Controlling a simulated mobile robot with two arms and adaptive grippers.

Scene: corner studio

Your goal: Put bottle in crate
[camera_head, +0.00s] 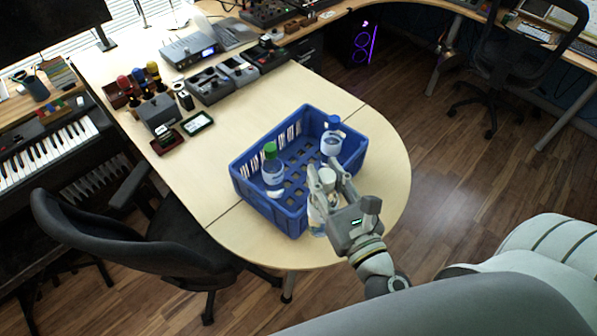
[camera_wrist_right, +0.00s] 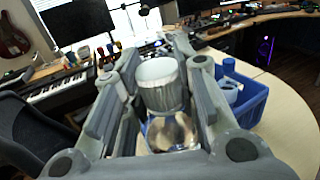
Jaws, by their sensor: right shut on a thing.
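The blue crate (camera_head: 254,194) stands on the rounded end of the light wooden table. A clear bottle with a green cap (camera_head: 273,173) stands inside it at the left, and one with a blue cap (camera_head: 331,138) stands at its far right. My right gripper (camera_head: 331,186) is shut on a third clear bottle (camera_head: 317,216) with a white cap, roughly upright at the crate's near side. This bottle covers part of the crate's near wall; I cannot tell its height above the table. The white cap (camera_wrist_right: 161,84) shows between the fingers in the wrist view. My left gripper is not in view.
Several small devices (camera_head: 209,85) and dark boxes stand further back on the table. Bare tabletop (camera_head: 388,160) lies right of the crate. A black chair (camera_head: 125,237) stands at the left by a keyboard (camera_head: 45,152).

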